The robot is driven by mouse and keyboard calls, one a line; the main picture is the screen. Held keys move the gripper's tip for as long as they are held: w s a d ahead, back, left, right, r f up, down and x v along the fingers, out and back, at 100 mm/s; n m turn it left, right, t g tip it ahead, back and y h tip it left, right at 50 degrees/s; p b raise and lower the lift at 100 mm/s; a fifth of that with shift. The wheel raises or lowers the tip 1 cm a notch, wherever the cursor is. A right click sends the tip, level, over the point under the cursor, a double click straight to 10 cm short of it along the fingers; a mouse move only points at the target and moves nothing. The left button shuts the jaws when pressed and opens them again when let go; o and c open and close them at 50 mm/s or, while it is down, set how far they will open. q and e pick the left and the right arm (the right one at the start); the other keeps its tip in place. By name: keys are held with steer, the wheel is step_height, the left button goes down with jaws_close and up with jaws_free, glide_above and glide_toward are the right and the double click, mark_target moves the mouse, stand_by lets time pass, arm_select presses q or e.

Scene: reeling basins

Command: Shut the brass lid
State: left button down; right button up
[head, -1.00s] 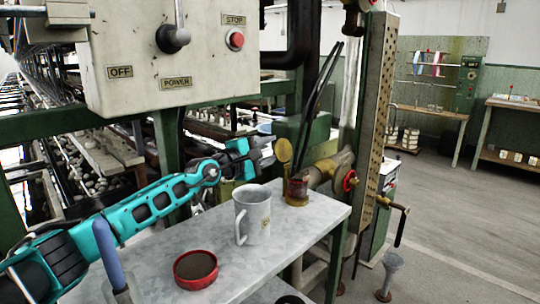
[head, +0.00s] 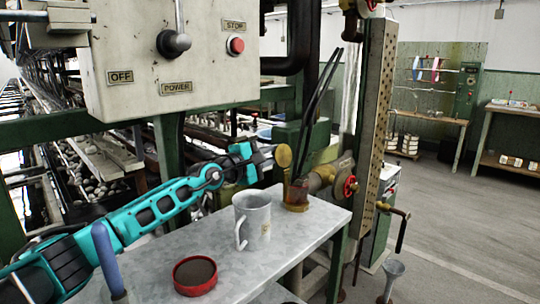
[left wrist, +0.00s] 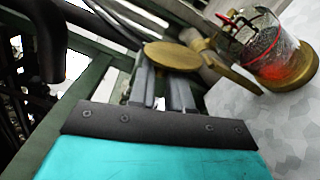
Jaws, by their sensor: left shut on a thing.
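The brass lid (head: 284,155) is a round disc standing open, raised on the left of a small glass jar with a brass base (head: 297,205) at the table's far end. In the left wrist view the lid (left wrist: 172,55) is at my fingertips, and its arm runs right to the jar (left wrist: 265,50), which has red bands and dark contents. My left gripper (head: 273,156) is shut on the lid's edge; the fingers (left wrist: 162,88) show close together below it. The exact contact is partly hidden. My right gripper is not in view.
A grey mug (head: 254,218) and a red round tin with dark contents (head: 195,275) stand on the grey tabletop (head: 290,245). A control box (head: 170,60) hangs above my left arm. Brass piping with a red valve wheel (head: 350,186) is right of the jar.

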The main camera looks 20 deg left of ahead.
arm_select(q)
steer(key=shift+r, duration=0.1)
stand_by(0.4)
steer(key=m, duration=0.1)
steer(key=d+m+p, duration=0.1)
steer(key=r+m+p, duration=0.1)
steer(key=m, duration=0.1)
steer(key=shift+s+d, duration=0.25)
steer(key=shift+d, duration=0.05)
steer(key=shift+s+d+m, duration=0.1)
steer(key=shift+d+m, duration=0.2)
steer(key=shift+m, duration=0.45)
steer(key=shift+s+d+m, duration=0.1)
steer(key=shift+d+m, duration=0.15)
steer(key=shift+m, duration=0.5)
steer(key=c, duration=1.1)
jaws_free()
steer(key=shift+s, duration=0.15)
glide_toward(278, 163)
steer(key=shift+s+a+r, duration=0.2)
steer(key=shift+s+r, duration=0.45)
steer(key=shift+r, duration=0.05)
steer(key=shift+s+a+r, duration=0.25)
steer(key=shift+s+r, duration=0.4)
steer(key=shift+r, duration=0.05)
